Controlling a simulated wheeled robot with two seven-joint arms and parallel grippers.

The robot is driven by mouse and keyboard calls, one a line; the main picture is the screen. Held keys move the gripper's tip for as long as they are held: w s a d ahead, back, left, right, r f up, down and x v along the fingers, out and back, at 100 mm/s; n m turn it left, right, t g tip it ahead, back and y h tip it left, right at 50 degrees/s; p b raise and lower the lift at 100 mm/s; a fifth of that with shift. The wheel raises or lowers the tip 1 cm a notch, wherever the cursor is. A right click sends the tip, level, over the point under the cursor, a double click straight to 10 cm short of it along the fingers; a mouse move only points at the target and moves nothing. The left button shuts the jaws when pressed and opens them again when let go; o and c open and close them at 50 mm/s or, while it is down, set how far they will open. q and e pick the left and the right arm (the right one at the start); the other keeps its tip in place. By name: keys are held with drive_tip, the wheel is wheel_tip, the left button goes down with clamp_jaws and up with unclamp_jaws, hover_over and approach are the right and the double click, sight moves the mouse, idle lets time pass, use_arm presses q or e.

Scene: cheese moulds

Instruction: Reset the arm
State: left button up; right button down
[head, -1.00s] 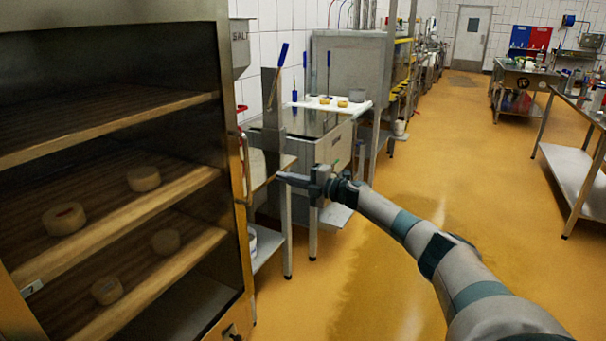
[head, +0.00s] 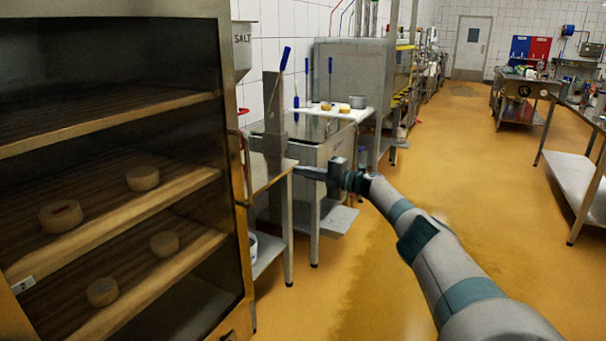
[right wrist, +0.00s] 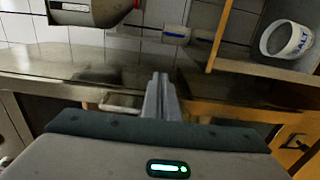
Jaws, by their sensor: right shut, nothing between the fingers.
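My right gripper (head: 312,172) is at the end of my right arm, which reaches in from the lower right in the head view. Its fingers point left, in front of the small steel table beside the wooden-shelved cabinet. In the right wrist view its fingers (right wrist: 161,97) are together, with nothing between them. My left gripper is in neither view.
The cabinet (head: 236,150) at the left holds several round cheeses, one of them here (head: 142,178). A steel vat (head: 325,130) with a white board (head: 345,113) stands behind the gripper.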

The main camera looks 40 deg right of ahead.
idle(0.6)
